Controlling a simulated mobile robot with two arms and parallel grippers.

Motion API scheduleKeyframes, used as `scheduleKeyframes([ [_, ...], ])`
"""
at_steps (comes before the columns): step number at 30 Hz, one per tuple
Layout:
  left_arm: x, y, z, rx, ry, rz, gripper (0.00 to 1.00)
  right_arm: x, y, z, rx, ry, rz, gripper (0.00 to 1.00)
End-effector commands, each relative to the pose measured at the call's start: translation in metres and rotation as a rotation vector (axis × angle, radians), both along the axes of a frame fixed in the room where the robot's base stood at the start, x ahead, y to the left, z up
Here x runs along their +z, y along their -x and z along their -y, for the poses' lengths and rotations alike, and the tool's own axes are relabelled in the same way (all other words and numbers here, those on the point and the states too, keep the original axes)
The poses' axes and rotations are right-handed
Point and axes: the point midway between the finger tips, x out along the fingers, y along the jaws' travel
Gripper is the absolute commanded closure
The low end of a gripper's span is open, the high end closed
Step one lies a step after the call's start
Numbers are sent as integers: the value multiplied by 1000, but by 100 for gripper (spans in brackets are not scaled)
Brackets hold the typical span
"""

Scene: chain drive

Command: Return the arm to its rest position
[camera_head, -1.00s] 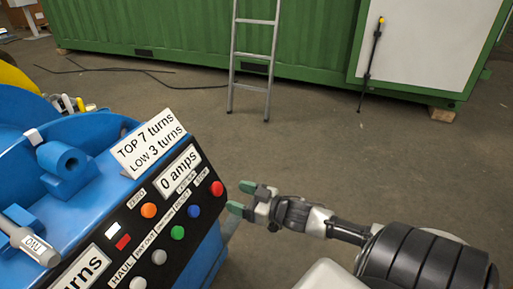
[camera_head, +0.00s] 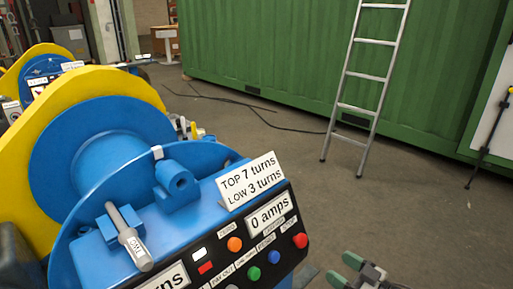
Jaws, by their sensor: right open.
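My right gripper (camera_head: 344,270) is at the bottom edge of the head view, right of the control panel (camera_head: 215,262). Its two green-tipped fingers are apart, with nothing between them. It is clear of the panel's buttons; the nearest is the red button (camera_head: 300,241). Most of my right arm is below the picture. My left gripper is not in view.
A blue and yellow winch (camera_head: 95,130) with a grey handle (camera_head: 133,247) fills the left. A ladder (camera_head: 369,75) leans on a green container (camera_head: 270,50). Floor (camera_head: 420,200) right of the winch is clear.

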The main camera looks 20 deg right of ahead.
Motion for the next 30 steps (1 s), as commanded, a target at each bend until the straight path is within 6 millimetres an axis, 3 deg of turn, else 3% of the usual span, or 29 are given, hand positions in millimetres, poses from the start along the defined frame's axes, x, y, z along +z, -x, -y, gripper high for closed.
scheduleKeyframes([
  [5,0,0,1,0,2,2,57,-15,1,2,-41,11,-34,31],
  [8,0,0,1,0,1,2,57,-56,6,6,-143,49,-139,31],
  [11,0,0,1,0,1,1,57,-121,23,2,-269,114,-328,31],
  [15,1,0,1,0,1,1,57,-211,62,-28,-362,217,-647,31],
  [18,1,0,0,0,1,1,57,-254,91,-58,-361,275,-839,31],
  [24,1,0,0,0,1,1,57,-304,139,-118,-287,352,-1123,31],
  [30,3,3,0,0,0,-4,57,-323,178,-171,-174,414,-1332,31],
])
